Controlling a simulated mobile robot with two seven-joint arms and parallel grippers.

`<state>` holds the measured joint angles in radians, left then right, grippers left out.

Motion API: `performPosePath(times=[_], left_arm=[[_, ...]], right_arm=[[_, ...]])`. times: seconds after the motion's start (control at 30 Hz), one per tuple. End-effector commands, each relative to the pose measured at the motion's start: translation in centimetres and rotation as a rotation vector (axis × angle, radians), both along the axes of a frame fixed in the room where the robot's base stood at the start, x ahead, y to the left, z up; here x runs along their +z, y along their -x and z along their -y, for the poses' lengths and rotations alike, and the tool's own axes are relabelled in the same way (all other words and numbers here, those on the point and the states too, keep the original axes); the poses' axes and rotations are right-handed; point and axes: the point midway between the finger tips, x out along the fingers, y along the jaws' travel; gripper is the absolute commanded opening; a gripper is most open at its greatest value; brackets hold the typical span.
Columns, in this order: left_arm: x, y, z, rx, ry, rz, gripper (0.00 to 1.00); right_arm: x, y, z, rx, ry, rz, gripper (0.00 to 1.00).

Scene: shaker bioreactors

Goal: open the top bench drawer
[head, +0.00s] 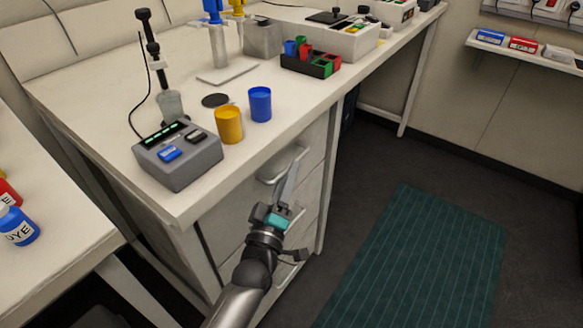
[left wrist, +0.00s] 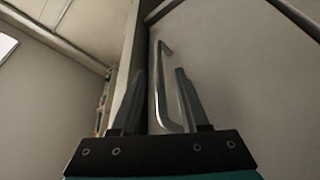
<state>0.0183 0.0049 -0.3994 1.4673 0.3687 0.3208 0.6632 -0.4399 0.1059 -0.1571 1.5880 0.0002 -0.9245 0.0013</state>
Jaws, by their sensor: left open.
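The top bench drawer (head: 247,207) is in the cabinet under the bench, and its front looks flush with the cabinet. Its pale bar handle (head: 268,179) is partly covered by my left gripper (head: 291,170). In the left wrist view the handle (left wrist: 164,85) shows between the two fingers of my left gripper (left wrist: 158,75). The fingers are open, one on each side of the bar in that picture. I cannot tell whether either finger touches the handle. My right gripper is not in view.
A lower drawer handle (head: 290,272) is below, near my left arm. On the bench above stand a grey control box (head: 180,165), a yellow cup (head: 229,126) and a blue cup (head: 260,104). The dark floor with a green mat (head: 415,260) is clear to the right.

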Motion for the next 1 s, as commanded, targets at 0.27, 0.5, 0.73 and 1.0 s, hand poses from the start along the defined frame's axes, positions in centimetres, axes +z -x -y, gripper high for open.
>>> performPosePath(times=[0.27,0.5,0.73,1.0], left_arm=[[0.5,-2.7,0.8,0.001,-0.001,-0.001,0.45],[0.7,-3.2,0.9,0.001,0.000,-0.001,0.45],[0.7,-3.2,0.9,0.001,0.000,-0.001,0.40],[0.7,-3.2,0.9,0.000,-0.001,-0.001,0.10]], right_arm=[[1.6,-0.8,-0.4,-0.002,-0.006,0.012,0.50],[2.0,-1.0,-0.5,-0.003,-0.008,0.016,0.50],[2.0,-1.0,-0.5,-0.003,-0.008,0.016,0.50],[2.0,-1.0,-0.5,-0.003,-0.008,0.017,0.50]])
